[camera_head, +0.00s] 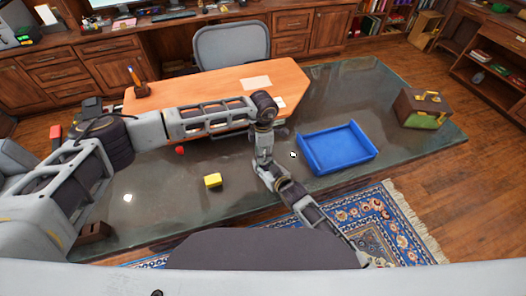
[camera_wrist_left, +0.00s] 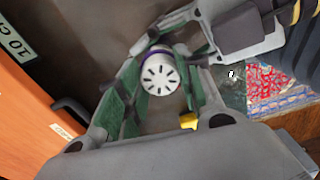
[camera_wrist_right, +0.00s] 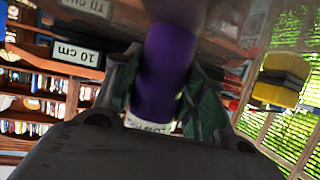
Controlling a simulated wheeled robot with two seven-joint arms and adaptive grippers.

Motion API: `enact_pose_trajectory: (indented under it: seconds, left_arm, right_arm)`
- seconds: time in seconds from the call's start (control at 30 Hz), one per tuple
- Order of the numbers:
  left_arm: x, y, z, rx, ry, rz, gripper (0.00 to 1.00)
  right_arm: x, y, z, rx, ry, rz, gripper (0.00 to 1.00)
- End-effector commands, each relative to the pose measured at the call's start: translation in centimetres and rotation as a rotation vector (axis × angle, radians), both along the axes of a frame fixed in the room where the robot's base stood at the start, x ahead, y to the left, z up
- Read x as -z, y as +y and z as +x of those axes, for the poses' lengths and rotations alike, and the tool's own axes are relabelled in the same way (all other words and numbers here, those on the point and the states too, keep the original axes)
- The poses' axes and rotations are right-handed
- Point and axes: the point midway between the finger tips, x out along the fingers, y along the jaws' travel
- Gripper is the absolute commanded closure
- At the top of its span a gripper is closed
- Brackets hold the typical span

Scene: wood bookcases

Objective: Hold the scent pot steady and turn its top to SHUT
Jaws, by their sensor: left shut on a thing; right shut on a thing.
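The scent pot has a purple body and a round white top (camera_wrist_left: 160,79) with dark slots, seen from above in the left wrist view. My left gripper (camera_wrist_left: 159,90) is shut on the white top, its green pads on either side. In the right wrist view the purple body of the scent pot (camera_wrist_right: 166,72) stands between the green pads of my right gripper (camera_wrist_right: 160,100), which is shut on it. A white band with partly hidden lettering shows at one end. In the head view my arms meet mid-table and hide the pot. The top's setting cannot be read.
A blue tray (camera_head: 338,148) lies on the dark glossy table (camera_head: 340,85) right of my arms. A brown and green case (camera_head: 422,108) stands at the right end. A small black-and-white item (camera_head: 293,154) lies near the tray.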

Motion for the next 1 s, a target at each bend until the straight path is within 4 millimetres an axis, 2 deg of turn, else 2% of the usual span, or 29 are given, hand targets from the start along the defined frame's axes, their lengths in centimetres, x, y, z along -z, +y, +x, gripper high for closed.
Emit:
enact_pose_trajectory:
  seconds: [0.17, 0.2, 0.37, 0.77, 1.0]
  left_arm:
    - [0.0, 0.1, 0.1, -0.001, -0.002, 0.001, 0.88]
    - [0.0, 0.1, 0.1, -0.001, -0.002, 0.001, 0.63]
    - [0.0, 0.1, 0.1, -0.001, -0.001, 0.000, 0.42]
    - [-0.1, 0.0, 0.0, -0.001, -0.001, 0.000, 0.41]
    - [-1.7, 0.0, 0.1, -0.001, -0.002, -0.001, 0.41]
  right_arm:
    - [0.0, 0.0, 0.0, 0.000, 0.000, -0.001, 0.88]
    - [0.0, 0.0, 0.0, 0.000, 0.000, -0.001, 0.88]
    - [0.0, 0.0, 0.0, 0.000, 0.000, -0.001, 0.88]
    - [0.0, 0.0, 0.0, 0.000, 0.001, -0.001, 0.88]
    - [0.0, 0.0, 0.0, 0.000, 0.001, -0.001, 0.88]
